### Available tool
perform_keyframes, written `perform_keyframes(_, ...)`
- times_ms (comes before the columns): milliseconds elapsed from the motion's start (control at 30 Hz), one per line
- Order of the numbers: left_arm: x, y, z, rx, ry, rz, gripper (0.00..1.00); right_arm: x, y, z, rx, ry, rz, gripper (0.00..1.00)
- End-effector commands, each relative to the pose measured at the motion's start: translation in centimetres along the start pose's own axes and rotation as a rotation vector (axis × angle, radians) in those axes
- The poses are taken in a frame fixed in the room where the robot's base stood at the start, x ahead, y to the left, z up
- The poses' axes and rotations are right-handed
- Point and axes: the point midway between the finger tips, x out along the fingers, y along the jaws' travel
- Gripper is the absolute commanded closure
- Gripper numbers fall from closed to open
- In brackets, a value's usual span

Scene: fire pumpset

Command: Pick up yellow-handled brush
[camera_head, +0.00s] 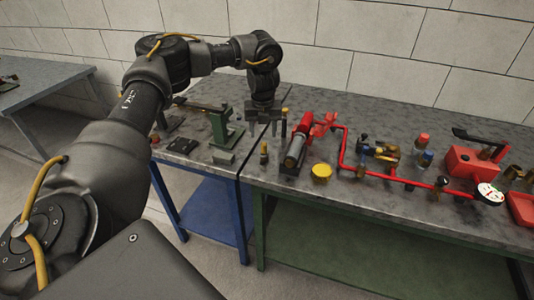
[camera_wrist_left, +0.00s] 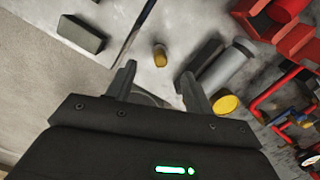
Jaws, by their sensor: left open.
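A small upright piece with a yellow top (camera_head: 264,153) stands on the grey bench, near the seam between the two benches. In the left wrist view it shows as a short yellow cylinder (camera_wrist_left: 160,56), beyond the fingers. It may be the yellow-handled brush, but no bristles can be made out. A second slim piece with a yellow top (camera_head: 284,113) stands close behind my left gripper, so I cannot tell which one is the brush. My left gripper (camera_head: 263,124) is open and empty, pointing down above the bench. My right gripper is out of view.
A grey cylinder with red parts (camera_head: 296,148) and a yellow disc (camera_head: 321,171) are to the right. Red piping (camera_head: 345,150) runs beyond. The front edge of the right bench is mostly clear.

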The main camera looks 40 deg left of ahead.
Motion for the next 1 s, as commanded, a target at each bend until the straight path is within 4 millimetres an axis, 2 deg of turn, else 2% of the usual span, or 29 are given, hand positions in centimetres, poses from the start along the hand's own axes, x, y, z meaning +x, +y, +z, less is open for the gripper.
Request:
perform_keyframes(100, 2.2, 0.2, -0.1, -0.003, 0.004, 0.004, 0.48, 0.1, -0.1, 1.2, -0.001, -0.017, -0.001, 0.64)
perform_keyframes(233, 3.7, 0.1, -0.1, -0.001, 0.002, 0.003, 0.48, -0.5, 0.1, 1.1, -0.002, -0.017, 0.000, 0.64)
perform_keyframes(500, 4.7, -0.1, -0.1, 0.000, 0.000, 0.001, 0.48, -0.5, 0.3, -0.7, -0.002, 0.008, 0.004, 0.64)
perform_keyframes(567, 5.2, -0.1, -0.2, 0.000, 0.001, 0.002, 0.48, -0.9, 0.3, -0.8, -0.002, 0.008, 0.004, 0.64)
perform_keyframes(800, 8.7, -0.3, -0.6, -0.001, 0.002, 0.003, 0.48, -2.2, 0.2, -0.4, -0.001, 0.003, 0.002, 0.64)
perform_keyframes(1000, 9.8, -0.4, -0.5, -0.001, 0.000, 0.000, 0.48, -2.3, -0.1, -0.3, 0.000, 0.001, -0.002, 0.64)
